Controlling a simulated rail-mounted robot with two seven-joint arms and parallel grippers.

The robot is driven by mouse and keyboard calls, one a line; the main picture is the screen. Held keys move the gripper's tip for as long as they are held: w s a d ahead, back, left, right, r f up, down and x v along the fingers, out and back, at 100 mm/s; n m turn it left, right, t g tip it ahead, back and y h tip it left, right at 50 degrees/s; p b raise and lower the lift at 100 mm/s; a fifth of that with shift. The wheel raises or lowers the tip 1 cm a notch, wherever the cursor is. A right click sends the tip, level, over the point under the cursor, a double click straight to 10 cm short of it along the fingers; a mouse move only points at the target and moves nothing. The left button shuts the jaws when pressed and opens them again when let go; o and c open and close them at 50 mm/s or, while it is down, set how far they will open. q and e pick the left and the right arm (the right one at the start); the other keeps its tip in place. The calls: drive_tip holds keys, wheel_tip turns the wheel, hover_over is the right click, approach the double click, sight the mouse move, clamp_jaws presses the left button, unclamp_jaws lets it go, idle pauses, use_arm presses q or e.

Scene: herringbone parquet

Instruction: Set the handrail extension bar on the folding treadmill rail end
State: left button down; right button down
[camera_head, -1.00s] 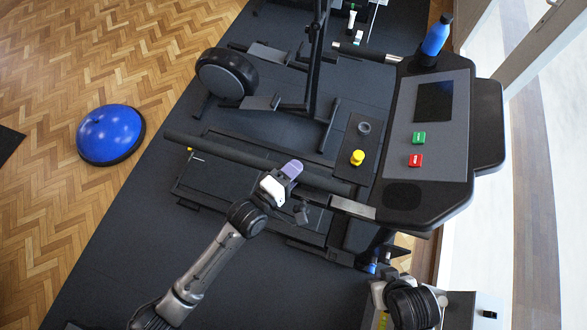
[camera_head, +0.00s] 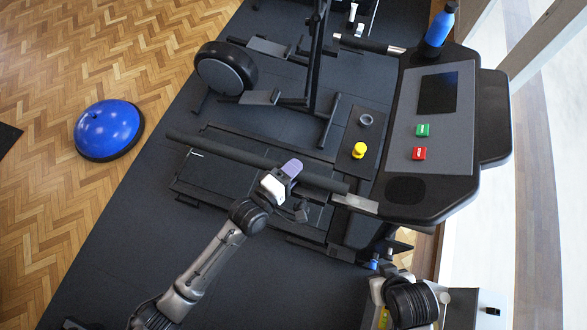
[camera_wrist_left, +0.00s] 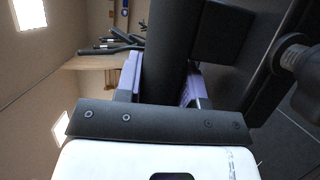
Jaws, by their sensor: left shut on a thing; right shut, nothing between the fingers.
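The handrail extension bar (camera_head: 225,151) is a long dark tube slanting down to the right over the treadmill deck. My left gripper (camera_head: 290,171), with purple fingers, is shut around it nearer its right end. The left wrist view shows the dark bar (camera_wrist_left: 168,45) between the purple fingers (camera_wrist_left: 160,85). The silver rail end (camera_head: 355,203) sticks out left from the treadmill console (camera_head: 425,195). In the picture the bar's right end lies just above the rail end; contact cannot be told. My right gripper (camera_head: 380,265) is shut and empty below the console, mostly obscured.
A black exercise machine (camera_head: 226,70) stands behind. A blue balance dome (camera_head: 108,130) is on the parquet.

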use_arm(q)
drive_tip(key=shift+r, duration=0.15)
idle(0.4)
drive_tip(key=c, duration=0.7)
unclamp_jaws()
drive_tip(key=shift+o, duration=0.3)
drive_tip(key=shift+f, duration=0.4)
drive_tip(key=shift+s+a+r+p, duration=0.25)
drive_tip(key=shift+s+a+p, duration=0.05)
drive_tip(key=shift+s+a, duration=0.1)
drive_tip(key=p+v, duration=0.2)
drive_tip(key=v, duration=0.6)
drive_tip(key=shift+s+a+f, duration=0.2)
drive_tip(key=shift+s+a, duration=0.05)
drive_tip(key=shift+s+a, duration=0.1)
